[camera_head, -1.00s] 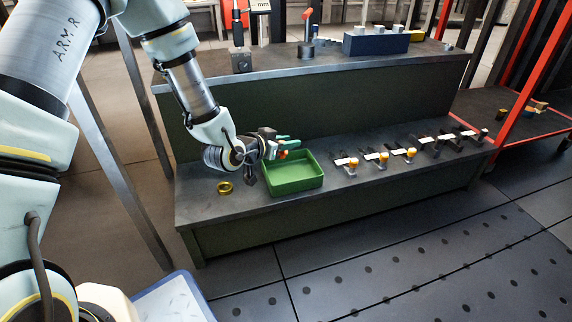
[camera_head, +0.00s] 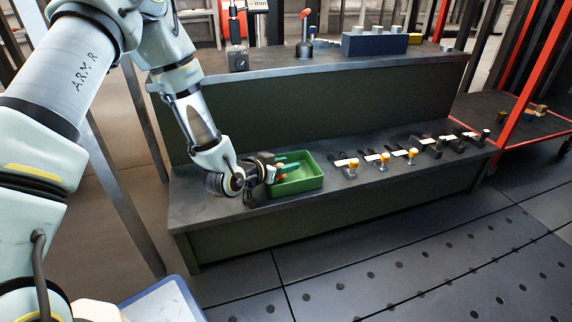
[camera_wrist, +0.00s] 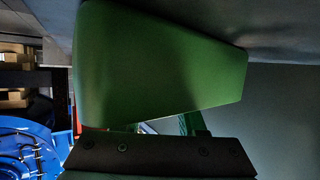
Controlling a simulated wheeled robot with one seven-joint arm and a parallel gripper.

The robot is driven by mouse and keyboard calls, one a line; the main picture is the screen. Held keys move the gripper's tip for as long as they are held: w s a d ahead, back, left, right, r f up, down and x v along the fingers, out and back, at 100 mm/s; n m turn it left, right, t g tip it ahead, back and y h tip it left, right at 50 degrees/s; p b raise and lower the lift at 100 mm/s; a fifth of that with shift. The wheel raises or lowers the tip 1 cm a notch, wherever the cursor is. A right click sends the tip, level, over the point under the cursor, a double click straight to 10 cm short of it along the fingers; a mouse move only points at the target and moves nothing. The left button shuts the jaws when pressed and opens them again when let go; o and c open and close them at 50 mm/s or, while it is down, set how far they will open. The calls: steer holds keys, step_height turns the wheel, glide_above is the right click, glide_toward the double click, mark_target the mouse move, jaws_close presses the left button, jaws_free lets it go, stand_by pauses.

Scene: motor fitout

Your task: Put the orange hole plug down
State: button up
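My gripper (camera_head: 284,166) is low at the left end of the green tray (camera_head: 308,184), with its green tips reaching over the tray's left part. A small orange-red piece (camera_head: 281,177), which may be the orange hole plug, shows at the tips. It is too small to tell whether the fingers are closed on it. In the wrist view a large green surface (camera_wrist: 160,65), which looks like the tray, fills the middle. The dark gripper body (camera_wrist: 155,152) is at the bottom there; the plug cannot be made out.
The tray stands on the dark lower bench shelf (camera_head: 215,215). Several fittings with yellow-orange tops (camera_head: 383,160) stand to its right. A dark blue block (camera_head: 375,44) is on the upper shelf. The shelf between tray and fittings is narrow but clear.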

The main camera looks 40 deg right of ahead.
steer(key=shift+r, duration=0.25)
steer(key=p+v, duration=0.4)
steer(key=v, duration=0.8)
steer(key=shift+p, duration=0.3)
steer(key=shift+s, duration=0.15)
